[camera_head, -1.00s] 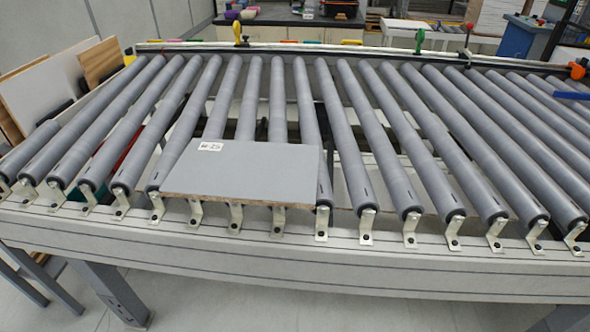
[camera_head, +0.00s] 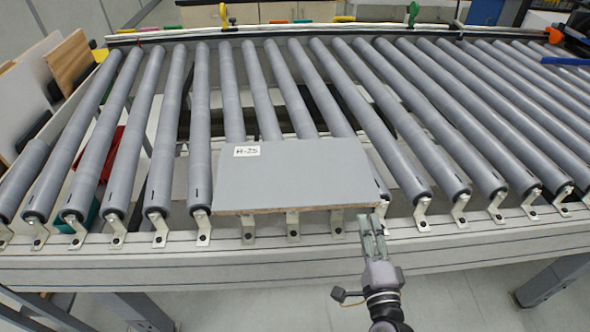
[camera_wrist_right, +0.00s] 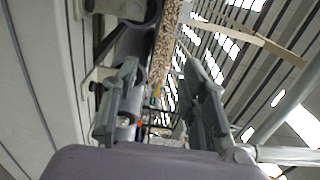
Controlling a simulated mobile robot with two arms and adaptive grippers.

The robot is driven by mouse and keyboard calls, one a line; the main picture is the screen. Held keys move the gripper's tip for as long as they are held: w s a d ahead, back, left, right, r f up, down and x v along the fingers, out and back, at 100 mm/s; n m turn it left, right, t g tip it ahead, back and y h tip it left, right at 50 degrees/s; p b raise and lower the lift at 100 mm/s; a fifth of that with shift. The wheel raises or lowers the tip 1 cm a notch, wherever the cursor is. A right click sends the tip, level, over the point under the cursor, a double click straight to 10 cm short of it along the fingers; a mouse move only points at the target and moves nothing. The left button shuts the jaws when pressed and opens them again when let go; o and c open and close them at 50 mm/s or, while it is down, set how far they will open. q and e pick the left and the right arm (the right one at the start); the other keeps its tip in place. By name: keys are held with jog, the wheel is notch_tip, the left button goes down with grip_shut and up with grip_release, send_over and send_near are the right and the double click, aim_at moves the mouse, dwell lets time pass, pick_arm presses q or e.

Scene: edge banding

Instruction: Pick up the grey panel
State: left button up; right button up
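The grey panel (camera_head: 300,180) lies flat on the rollers at the front edge of the conveyor, with a white label at its far left corner. Its raw chipboard front edge faces me. My right gripper (camera_head: 372,222) is just in front of the panel's front right corner, pointing at it. In the right wrist view, the fingers of the right gripper (camera_wrist_right: 163,100) are apart, and the panel's speckled edge (camera_wrist_right: 164,45) shows ahead in the gap between them. I cannot tell whether a finger touches the panel. My left gripper is not in view.
Grey rollers (camera_head: 420,110) fill the conveyor on both sides of the panel. Metal brackets (camera_head: 203,230) line its front rail (camera_head: 130,262), close to the right gripper. Boards (camera_head: 40,85) lean at the far left. The floor in front is clear.

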jog(key=p, duration=0.1)
send_near(353, 180)
jog(key=w, duration=0.2)
jog(key=w+f, duration=0.1)
jog(key=w, duration=0.1)
jog(key=shift+w+d+f, duration=0.1)
jog(key=shift+w+f, duration=0.05)
jog(key=shift+w, duration=0.05)
jog(key=w+p, duration=0.1)
jog(key=w, duration=0.4)
jog(key=shift+a+r+p, duration=0.2)
jog(key=shift+p, duration=0.15)
jog(key=shift+w+f, duration=0.1)
jog(key=shift+w, duration=0.15)
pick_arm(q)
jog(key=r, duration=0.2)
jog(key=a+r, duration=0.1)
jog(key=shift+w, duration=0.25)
pick_arm(e)
jog(key=shift+s, duration=0.1)
jog(key=shift+c, duration=0.2)
jog(key=shift+c, duration=0.6)
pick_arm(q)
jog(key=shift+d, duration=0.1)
pick_arm(e)
grip_shut()
jog(key=shift+r, duration=0.3)
